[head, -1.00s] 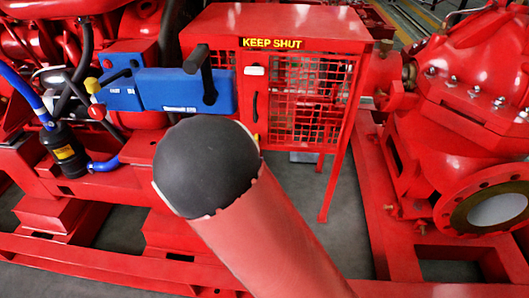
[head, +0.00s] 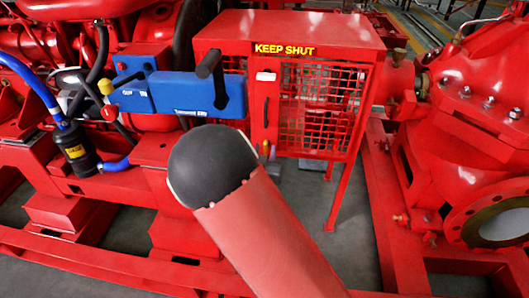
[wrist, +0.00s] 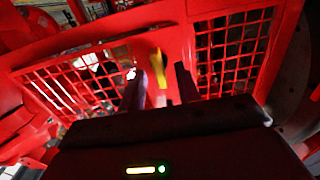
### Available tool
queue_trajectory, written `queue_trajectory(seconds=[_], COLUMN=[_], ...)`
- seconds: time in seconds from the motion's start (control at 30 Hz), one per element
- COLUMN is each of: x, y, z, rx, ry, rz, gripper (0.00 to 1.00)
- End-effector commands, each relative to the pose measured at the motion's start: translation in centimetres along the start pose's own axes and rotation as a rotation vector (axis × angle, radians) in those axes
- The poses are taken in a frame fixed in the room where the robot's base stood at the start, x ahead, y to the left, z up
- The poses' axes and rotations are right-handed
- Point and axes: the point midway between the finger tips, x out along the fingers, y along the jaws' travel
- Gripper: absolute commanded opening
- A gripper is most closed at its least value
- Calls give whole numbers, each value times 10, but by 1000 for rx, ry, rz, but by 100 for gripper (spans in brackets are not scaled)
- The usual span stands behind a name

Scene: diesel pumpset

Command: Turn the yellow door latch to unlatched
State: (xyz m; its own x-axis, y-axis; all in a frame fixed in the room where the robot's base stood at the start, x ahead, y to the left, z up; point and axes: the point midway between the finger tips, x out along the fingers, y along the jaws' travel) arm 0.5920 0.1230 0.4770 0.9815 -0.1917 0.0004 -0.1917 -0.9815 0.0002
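The yellow door latch (wrist: 159,68) shows in the wrist view as a narrow yellow piece on the red door strip between two mesh panels. My gripper (wrist: 160,86) is open, its two dark fingers spread with the latch appearing between them. I cannot tell whether either finger touches it. In the head view, a small yellowish bit that seems to be the latch (head: 265,147) shows low on the red cabinet door (head: 258,100), just past my arm. My arm hides most of the gripper there.
The red mesh cabinet (head: 290,28) is marked KEEP SHUT and has a black door handle (head: 266,112). A blue box (head: 185,92) with a black lever (head: 211,64) sits to its left. Red pump casings (head: 490,90) stand right. Grey floor shows below.

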Motion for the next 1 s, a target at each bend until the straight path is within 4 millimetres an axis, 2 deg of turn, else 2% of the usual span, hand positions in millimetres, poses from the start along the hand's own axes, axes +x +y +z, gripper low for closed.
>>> queue_trajectory(seconds=[0.03,0.27,0.67,1.0], x=[0,0,0,0], y=[0,0,0,-2], z=[0,0,0,-1], rx=[0,0,-39,-263], ry=[0,0,-1,-1], rz=[0,0,0,-1], gripper=[30,0,0,0])
